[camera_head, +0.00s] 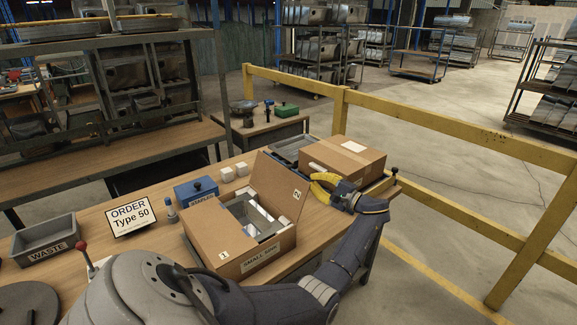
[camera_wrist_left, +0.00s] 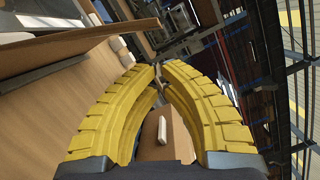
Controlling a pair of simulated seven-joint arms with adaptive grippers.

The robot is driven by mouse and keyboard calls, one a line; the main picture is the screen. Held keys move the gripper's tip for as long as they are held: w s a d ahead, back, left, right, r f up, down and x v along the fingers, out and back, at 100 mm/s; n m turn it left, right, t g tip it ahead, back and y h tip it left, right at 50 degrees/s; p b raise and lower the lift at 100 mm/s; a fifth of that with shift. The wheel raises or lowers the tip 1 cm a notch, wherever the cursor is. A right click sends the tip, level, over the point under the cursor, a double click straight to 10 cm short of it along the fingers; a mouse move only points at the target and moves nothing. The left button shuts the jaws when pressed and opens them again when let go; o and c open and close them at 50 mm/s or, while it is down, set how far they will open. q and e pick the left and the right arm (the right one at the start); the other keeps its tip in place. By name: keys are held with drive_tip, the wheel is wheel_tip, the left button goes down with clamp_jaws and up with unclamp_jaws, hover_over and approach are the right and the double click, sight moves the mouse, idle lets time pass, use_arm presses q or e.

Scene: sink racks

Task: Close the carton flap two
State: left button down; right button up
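The brown carton labelled SMALL SINK (camera_head: 232,262) stands open on the wooden table, with a grey sink (camera_head: 246,217) and white pieces inside. Flap two (camera_head: 281,187), marked 2, stands up and leans outward on the carton's right side. A brown flap edge (camera_wrist_left: 85,48) shows at upper left there. My right gripper is not in view.
A closed brown box (camera_head: 345,160) sits behind my left gripper. A blue box (camera_head: 196,191), white cubes (camera_head: 234,172), an ORDER Type 50 sign (camera_head: 130,215) and a grey WASTE bin (camera_head: 45,239) stand on the table. A yellow railing (camera_head: 430,116) runs beyond the table.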

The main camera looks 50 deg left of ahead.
sight(276, 183)
use_arm(q)
drive_tip(key=x, duration=1)
drive_tip(key=shift+r, duration=0.25)
drive_tip(key=shift+s, duration=0.1)
drive_tip(key=shift+s+r+n, duration=0.3)
drive_tip(key=shift+s+n, duration=0.1)
drive_tip(key=shift+n, duration=0.1)
